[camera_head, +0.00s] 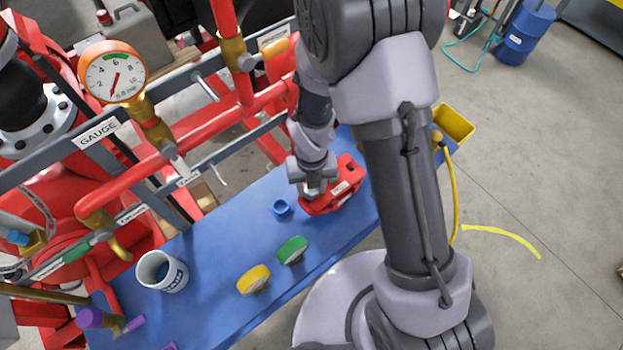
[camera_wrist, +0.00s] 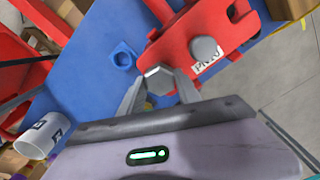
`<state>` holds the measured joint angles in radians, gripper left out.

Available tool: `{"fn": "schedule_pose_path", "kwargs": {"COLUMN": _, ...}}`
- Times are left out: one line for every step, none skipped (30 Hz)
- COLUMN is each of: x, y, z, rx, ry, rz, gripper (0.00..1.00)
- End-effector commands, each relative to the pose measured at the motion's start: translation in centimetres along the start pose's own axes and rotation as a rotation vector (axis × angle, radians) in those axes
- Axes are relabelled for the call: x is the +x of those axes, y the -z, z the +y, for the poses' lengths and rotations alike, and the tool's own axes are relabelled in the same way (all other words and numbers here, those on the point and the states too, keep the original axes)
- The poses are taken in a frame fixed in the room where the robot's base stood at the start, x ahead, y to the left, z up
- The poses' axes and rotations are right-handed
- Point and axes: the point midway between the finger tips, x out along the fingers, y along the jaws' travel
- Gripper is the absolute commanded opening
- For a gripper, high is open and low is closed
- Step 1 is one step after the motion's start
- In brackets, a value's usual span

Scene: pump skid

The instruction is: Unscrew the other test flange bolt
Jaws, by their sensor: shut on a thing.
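The red test flange block (camera_head: 345,190) lies on the blue bench top, and it also shows in the wrist view (camera_wrist: 172,40). It carries a white label (camera_wrist: 207,66). One grey hex bolt (camera_wrist: 158,80) at its near end is between my fingertips. A second grey hex bolt (camera_wrist: 206,49) sits on the block beside the label, apart from my gripper. My gripper (camera_head: 313,192) points down at the left end of the block and is shut on the near bolt. The head view hides most of this contact behind my gripper.
The blue bench (camera_head: 215,240) also holds a blue nut-like ring (camera_head: 282,208), a green cap (camera_head: 292,250), a yellow cap (camera_head: 254,279) and a white labelled cup (camera_head: 162,271). Red pipework with a gauge (camera_head: 113,72) stands behind. A yellow bin (camera_head: 453,123) is at the right end.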

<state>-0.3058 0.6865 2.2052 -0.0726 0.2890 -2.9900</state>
Motion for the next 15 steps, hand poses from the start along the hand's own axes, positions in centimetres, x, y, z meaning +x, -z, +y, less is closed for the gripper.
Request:
{"fn": "schedule_pose_path", "kwargs": {"x": -0.51, "y": 0.05, "z": -0.01, "rx": -0.007, "ry": 0.0, "rz": 0.001, "gripper": 0.0}}
{"fn": "schedule_pose_path", "kwargs": {"x": -0.52, "y": 0.07, "z": -0.02, "rx": -0.012, "ry": 0.0, "rz": 0.001, "gripper": 0.0}}
{"fn": "schedule_pose_path", "kwargs": {"x": -0.5, "y": 0.12, "z": -0.03, "rx": -0.018, "ry": 0.001, "rz": 0.002, "gripper": 0.0}}
{"fn": "schedule_pose_path", "kwargs": {"x": -0.5, "y": 0.12, "z": -0.03, "rx": -0.022, "ry": 0.001, "rz": 0.002, "gripper": 0.0}}
{"fn": "schedule_pose_path", "kwargs": {"x": -0.51, "y": 0.15, "z": -0.04, "rx": -0.026, "ry": 0.001, "rz": 0.002, "gripper": 0.0}}
{"fn": "schedule_pose_path", "kwargs": {"x": -0.48, "y": 0.22, "z": -0.05, "rx": -0.031, "ry": 0.001, "rz": 0.003, "gripper": 0.0}}
{"fn": "schedule_pose_path", "kwargs": {"x": -0.49, "y": 0.24, "z": -0.05, "rx": -0.036, "ry": 0.0, "rz": 0.002, "gripper": 0.0}}
{"fn": "schedule_pose_path", "kwargs": {"x": -0.49, "y": 0.28, "z": -0.06, "rx": -0.04, "ry": 0.0, "rz": 0.002, "gripper": 0.0}}
{"fn": "schedule_pose_path", "kwargs": {"x": -0.47, "y": 0.36, "z": -0.08, "rx": -0.046, "ry": 0.001, "rz": 0.003, "gripper": 0.0}}
{"fn": "schedule_pose_path", "kwargs": {"x": -0.49, "y": 0.27, "z": -0.07, "rx": -0.05, "ry": 0.001, "rz": 0.001, "gripper": 0.0}}
{"fn": "schedule_pose_path", "kwargs": {"x": -0.51, "y": 0.21, "z": -0.07, "rx": -0.054, "ry": 0.001, "rz": 0.001, "gripper": 0.0}}
{"fn": "schedule_pose_path", "kwargs": {"x": -0.51, "y": 0.16, "z": -0.07, "rx": -0.059, "ry": 0.002, "rz": 0.002, "gripper": 0.0}}
{"fn": "schedule_pose_path", "kwargs": {"x": -0.54, "y": 0.1, "z": -0.07, "rx": -0.064, "ry": 0.002, "rz": 0.001, "gripper": 0.0}}
{"fn": "schedule_pose_path", "kwargs": {"x": -0.54, "y": 0.07, "z": -0.07, "rx": -0.068, "ry": 0.002, "rz": 0.001, "gripper": 0.0}}
{"fn": "schedule_pose_path", "kwargs": {"x": -0.54, "y": 0.06, "z": -0.08, "rx": -0.074, "ry": 0.003, "rz": 0.001, "gripper": 0.0}}
